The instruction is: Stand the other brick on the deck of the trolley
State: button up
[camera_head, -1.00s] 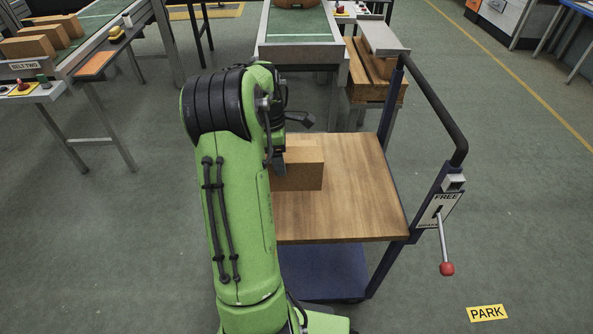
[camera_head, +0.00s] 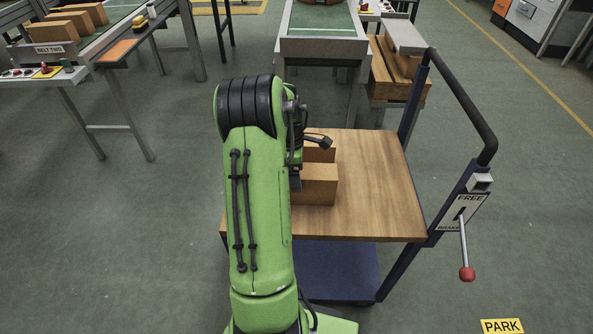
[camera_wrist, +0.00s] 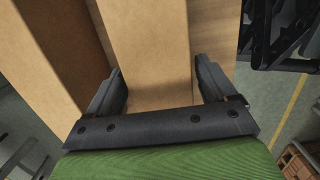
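The trolley's wooden deck (camera_head: 375,195) is in the middle of the head view. A tan brick (camera_head: 319,186) is upright over the deck; its left part is behind my arm. Another tan brick (camera_head: 320,154) stands behind it, partly hidden. My gripper is mostly hidden by my arm in the head view. In the wrist view my gripper (camera_wrist: 160,90) has its fingers on both sides of the nearer brick (camera_wrist: 148,45), close against it. I cannot tell whether the held brick touches the deck.
The trolley's handle (camera_head: 465,105) rises at the right, with a red-knobbed lever (camera_head: 466,272) below. A conveyor (camera_head: 322,45) and stacked timber (camera_head: 392,75) stand behind. A belt with several bricks (camera_head: 53,32) is at upper left. The deck's right part is clear.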

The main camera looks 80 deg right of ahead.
jog(key=shift+o, duration=0.9)
notch_tip(320, 180, up, 12)
jog(key=w+p, duration=0.1)
jog(key=p, duration=0.3)
jog(key=shift+w+a, duration=0.15)
jog(key=shift+w, duration=0.05)
jog(key=shift+w+r, duration=0.1)
jog(key=shift+r, duration=0.05)
